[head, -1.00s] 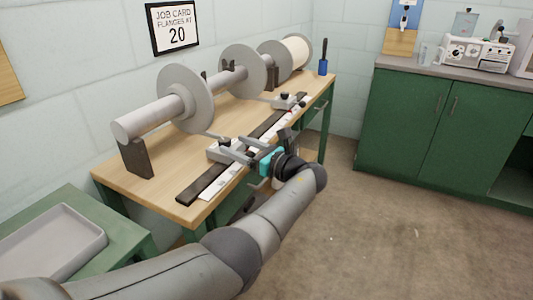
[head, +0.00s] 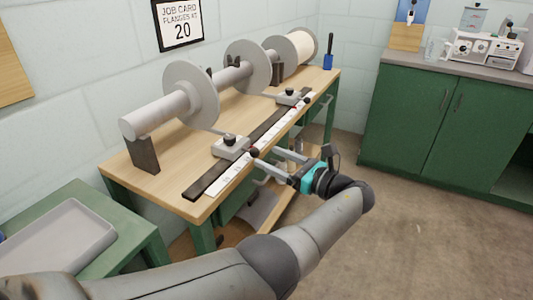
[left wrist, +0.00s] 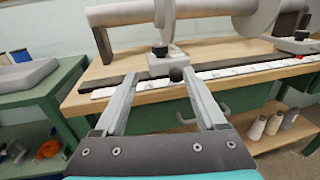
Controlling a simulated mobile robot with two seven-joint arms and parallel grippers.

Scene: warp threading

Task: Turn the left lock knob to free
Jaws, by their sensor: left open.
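The left block (head: 230,148) is light grey and sits at the strip's near part, with a black knob (head: 229,137) on top. A second small dark knob (head: 254,152) is at its front. I cannot tell which is the lock knob, or its turn setting. In the left wrist view the top knob (left wrist: 160,50) and front knob (left wrist: 176,74) show beyond the fingers. My left gripper (head: 267,160) is open and empty, in front of the bench edge and apart from the top knob. It also shows in the left wrist view (left wrist: 160,80). My right gripper is out of view.
A shaft with grey flanges (head: 190,95) stands behind the strip. A similar right block (head: 289,97) sits farther along the white scale (head: 235,175). A green side table with a grey tray (head: 60,240) is at left. Floor to the right is clear.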

